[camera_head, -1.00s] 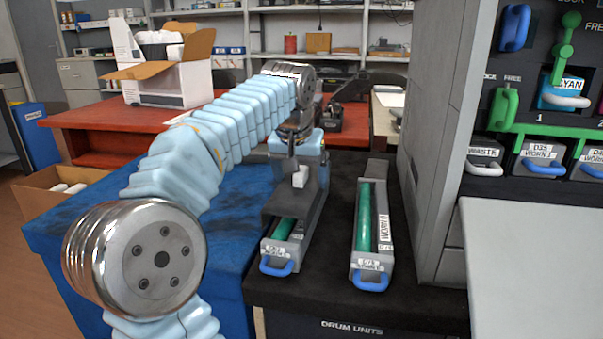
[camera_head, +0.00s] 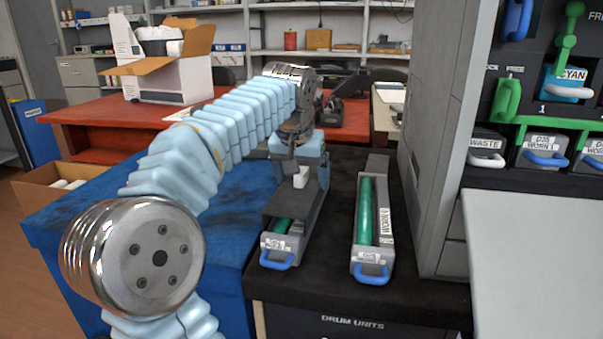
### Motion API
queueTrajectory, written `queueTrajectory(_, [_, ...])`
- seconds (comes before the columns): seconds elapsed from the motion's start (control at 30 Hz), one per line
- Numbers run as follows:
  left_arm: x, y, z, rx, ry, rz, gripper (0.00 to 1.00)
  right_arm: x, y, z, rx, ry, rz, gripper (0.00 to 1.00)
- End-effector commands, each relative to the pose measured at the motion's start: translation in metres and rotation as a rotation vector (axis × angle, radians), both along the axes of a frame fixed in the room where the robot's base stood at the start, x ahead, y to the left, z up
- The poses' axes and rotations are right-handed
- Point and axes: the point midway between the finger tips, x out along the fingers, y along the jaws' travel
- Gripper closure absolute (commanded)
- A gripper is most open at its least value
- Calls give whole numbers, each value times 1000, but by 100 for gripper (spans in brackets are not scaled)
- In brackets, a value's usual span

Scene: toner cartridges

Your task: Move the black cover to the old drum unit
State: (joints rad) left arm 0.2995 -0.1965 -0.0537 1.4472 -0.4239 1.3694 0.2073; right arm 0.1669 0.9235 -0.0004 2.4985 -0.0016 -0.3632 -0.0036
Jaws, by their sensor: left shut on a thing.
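My left gripper (camera_head: 298,160) is shut on the black cover (camera_head: 287,202), a dark piece over the rear part of the left drum unit (camera_head: 281,252). The green drum shows in front of the cover. I cannot tell whether the cover touches the tray. The right drum unit (camera_head: 371,254), labelled WORN, is likely the old one. It lies beside it on the black mat, with its long green drum uncovered and a blue handle at the front. My right gripper is not in view.
A tall grey printer panel (camera_head: 432,130) stands close to the right of the worn unit. A pale surface (camera_head: 530,260) is at the lower right. The black mat (camera_head: 330,285) has a clear strip between the two units. An open carton (camera_head: 170,85) stands on the red table behind.

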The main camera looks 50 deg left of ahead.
Motion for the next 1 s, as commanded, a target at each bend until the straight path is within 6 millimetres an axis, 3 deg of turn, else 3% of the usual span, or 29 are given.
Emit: queueTrajectory(1.0, [0,0,-25,1,-1,0,44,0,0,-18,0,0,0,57])
